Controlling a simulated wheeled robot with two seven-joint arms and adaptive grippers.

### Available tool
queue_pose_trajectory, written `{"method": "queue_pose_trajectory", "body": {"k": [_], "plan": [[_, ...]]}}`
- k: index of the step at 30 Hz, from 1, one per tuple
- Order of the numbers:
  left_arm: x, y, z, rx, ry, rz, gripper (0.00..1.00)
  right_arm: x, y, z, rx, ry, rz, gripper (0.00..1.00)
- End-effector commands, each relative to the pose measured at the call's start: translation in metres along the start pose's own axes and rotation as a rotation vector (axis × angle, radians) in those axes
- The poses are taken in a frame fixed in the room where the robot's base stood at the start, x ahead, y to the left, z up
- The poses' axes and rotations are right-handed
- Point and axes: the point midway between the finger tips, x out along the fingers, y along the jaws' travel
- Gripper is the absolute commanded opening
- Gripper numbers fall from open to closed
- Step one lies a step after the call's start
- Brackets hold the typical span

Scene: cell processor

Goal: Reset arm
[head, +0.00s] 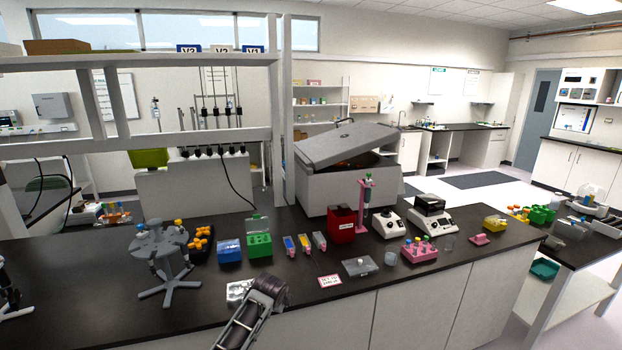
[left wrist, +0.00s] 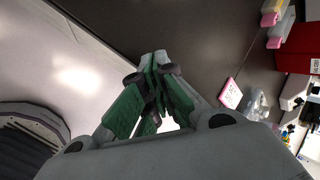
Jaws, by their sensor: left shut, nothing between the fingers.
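In the left wrist view my left gripper (left wrist: 152,74) has its green-sided fingers drawn together, with nothing between them. It is above the area by the front edge of the dark bench. In the head view an arm of mine reaches in at the bottom centre, over the bench's front edge, and its fingers cannot be made out there. My right gripper is in neither view.
The dark bench top (head: 200,318) holds a grey tube stand (head: 167,285), a green box (head: 259,243), a red box (head: 341,228) and a pink-edged card (head: 329,281). A large grey machine (head: 325,190) with a tilted lid stands behind. The bench's front left is mostly clear.

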Motion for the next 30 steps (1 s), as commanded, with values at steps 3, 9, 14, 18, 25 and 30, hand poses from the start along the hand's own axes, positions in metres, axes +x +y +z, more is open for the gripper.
{"method": "queue_pose_trajectory", "body": {"k": [3,9,14,18,25,30], "plan": [[-0.003,0.025,-0.005,-0.087,0.014,0.019,0.00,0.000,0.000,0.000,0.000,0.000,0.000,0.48],[-0.013,0.061,-0.009,-0.239,0.031,0.048,0.00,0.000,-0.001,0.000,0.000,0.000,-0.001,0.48],[-0.023,0.090,-0.011,-0.365,0.038,0.074,0.00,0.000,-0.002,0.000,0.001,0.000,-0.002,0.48],[-0.034,0.117,-0.011,-0.476,0.040,0.097,0.00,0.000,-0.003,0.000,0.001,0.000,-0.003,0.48],[-0.055,0.158,-0.009,-0.659,0.034,0.135,0.00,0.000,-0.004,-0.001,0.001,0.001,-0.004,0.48],[-0.073,0.188,-0.006,-0.793,0.021,0.162,0.00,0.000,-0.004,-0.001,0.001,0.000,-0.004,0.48]]}}
